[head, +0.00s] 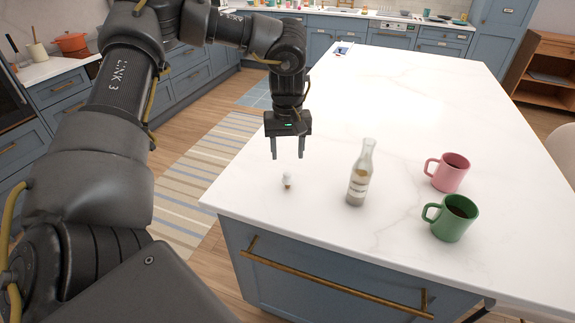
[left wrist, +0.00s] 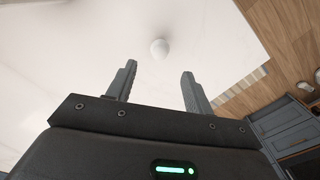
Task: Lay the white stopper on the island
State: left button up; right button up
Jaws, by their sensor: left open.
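The white stopper (head: 287,181) stands on the white island top (head: 420,100) near its left front edge. It also shows in the left wrist view (left wrist: 159,48), beyond and between the fingertips. My left gripper (head: 288,157) is open and empty, pointing down above the island, a little above the stopper and apart from it. Its two fingers show in the left wrist view (left wrist: 158,72) with a clear gap between them. My right gripper is not in view.
A clear glass bottle (head: 360,175) with a label stands right of the stopper. A pink mug (head: 449,174) and a green mug (head: 453,220) stand further right. The island's middle and back are mostly clear. A brass handle (head: 330,285) runs along the front drawer.

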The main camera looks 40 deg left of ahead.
pick_arm(q)
notch_tip(320, 180, up, 4)
jog(key=shift+f, duration=0.15)
dwell(0.6)
